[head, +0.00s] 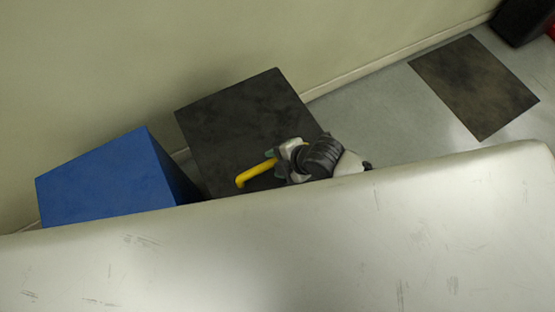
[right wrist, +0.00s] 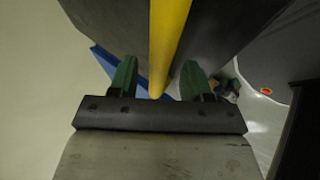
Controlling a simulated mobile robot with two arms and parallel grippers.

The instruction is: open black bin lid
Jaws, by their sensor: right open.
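The black bin (head: 225,115) stands against the wall in the head view, its dark flat lid facing up and looking shut. A yellow bar-like handle (head: 252,175) shows at its near side. My right gripper (head: 277,157) is at this handle, over the near right part of the bin. In the right wrist view, the yellow handle (right wrist: 170,35) runs between the two green fingers of my open right gripper (right wrist: 158,78). Gaps show on both sides, so the fingers do not look closed on it. My left gripper is not in view.
A blue bin (head: 105,180) stands just left of the black bin. A dark flat mat (head: 475,85) lies on the grey floor to the right, with clear floor around it. A pale scuffed surface (head: 300,250) fills the foreground and hides the bins' lower parts.

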